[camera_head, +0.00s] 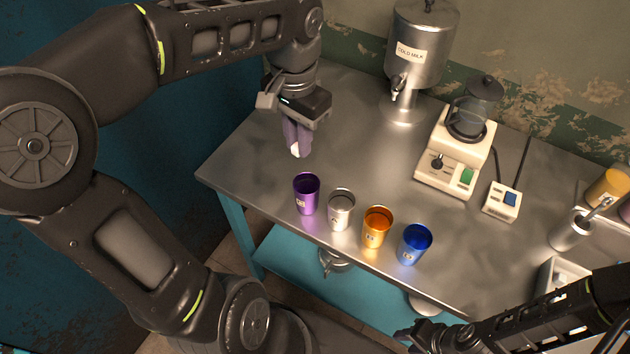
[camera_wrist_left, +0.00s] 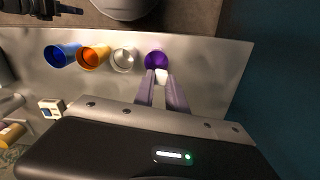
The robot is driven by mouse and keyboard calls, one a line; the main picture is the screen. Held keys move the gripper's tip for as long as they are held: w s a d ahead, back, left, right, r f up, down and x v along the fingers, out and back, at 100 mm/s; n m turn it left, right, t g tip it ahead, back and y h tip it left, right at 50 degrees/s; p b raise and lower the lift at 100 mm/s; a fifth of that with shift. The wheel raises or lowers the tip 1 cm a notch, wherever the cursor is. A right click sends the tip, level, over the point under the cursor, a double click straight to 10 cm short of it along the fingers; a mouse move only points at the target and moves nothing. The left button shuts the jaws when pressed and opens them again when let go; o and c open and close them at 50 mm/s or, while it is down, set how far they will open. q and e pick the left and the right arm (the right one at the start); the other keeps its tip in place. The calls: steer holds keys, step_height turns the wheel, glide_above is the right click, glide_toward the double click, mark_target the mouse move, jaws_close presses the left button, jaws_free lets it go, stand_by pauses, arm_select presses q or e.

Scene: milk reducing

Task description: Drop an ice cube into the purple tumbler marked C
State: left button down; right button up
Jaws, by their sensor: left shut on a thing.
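The purple tumbler (camera_head: 306,195) stands upright at the left end of a row of tumblers near the table's front edge; its mark is too small to read. It also shows in the left wrist view (camera_wrist_left: 157,59), just beyond my fingertips. My left gripper (camera_head: 296,148) is shut on a white ice cube (camera_head: 295,151), held above the table behind the purple tumbler. The cube shows between the fingertips in the left wrist view (camera_wrist_left: 162,77). My right gripper (camera_head: 418,334) is low at the front edge, dark and partly cut off; its jaws are unclear.
Silver (camera_head: 341,209), orange (camera_head: 376,227) and blue (camera_head: 414,244) tumblers stand right of the purple one. A white container (camera_head: 562,280) is at the right. The table's left part is clear.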

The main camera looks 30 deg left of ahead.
arm_select(q)
steer(key=shift+s, duration=0.25)
steer(key=shift+w+f, duration=0.15)
steer(key=shift+f, duration=0.15)
step_height(320, 180, down, 5)
steer(key=b, duration=0.5)
steer(key=shift+f, duration=0.2)
steer(key=c, duration=1.3)
jaws_free()
